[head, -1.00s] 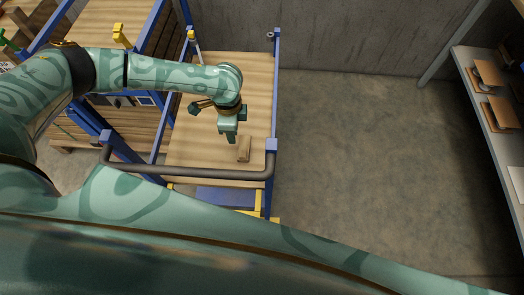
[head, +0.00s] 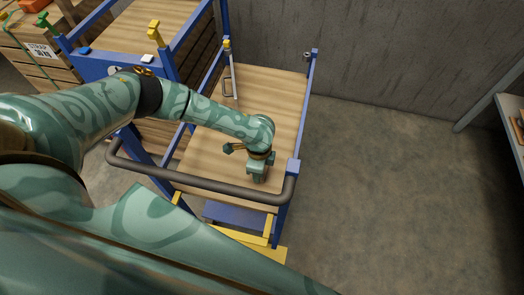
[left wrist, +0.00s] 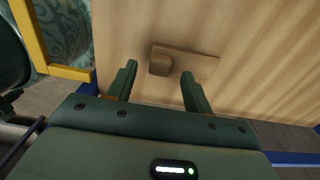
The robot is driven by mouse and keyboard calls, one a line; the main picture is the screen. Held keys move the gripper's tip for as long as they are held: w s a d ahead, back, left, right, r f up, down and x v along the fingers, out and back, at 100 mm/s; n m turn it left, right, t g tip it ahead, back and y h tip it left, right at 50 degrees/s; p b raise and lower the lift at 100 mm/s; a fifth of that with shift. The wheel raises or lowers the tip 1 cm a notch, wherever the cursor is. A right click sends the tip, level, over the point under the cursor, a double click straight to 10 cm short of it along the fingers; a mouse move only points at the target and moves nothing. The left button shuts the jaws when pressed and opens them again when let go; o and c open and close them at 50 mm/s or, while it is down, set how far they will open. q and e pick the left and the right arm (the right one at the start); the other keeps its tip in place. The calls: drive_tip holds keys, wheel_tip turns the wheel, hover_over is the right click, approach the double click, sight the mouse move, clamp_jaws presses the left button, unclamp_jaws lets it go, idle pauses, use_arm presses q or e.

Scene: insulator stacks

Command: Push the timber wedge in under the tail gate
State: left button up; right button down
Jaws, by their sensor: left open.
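The timber wedge (left wrist: 195,65) lies on the light wooden deck in the left wrist view, just beyond the fingertips of my left gripper (left wrist: 158,74). Its thick end faces the gap between the fingers and its thin part reaches right, past the right finger. The fingers are apart with nothing held between them. In the head view my left gripper (head: 257,176) points down over the deck (head: 225,150) near the trolley's handle end; the wedge is hidden there by the gripper. I cannot tell for sure which part is the tail gate. My right gripper is not in view.
A dark handle bar (head: 210,186) crosses the near end of the deck, with a blue corner post (head: 291,180) at its right. A second blue-framed load (head: 110,62) stands left. A concrete wall (head: 400,50) closes the back. The floor (head: 390,200) at right is clear.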

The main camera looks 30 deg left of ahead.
use_arm(q)
wheel_tip(320, 180, down, 3)
drive_tip(key=shift+r+b, duration=0.15)
drive_tip(key=shift+b, duration=0.15)
drive_tip(key=shift+r, duration=0.15)
drive_tip(key=c, duration=1.1)
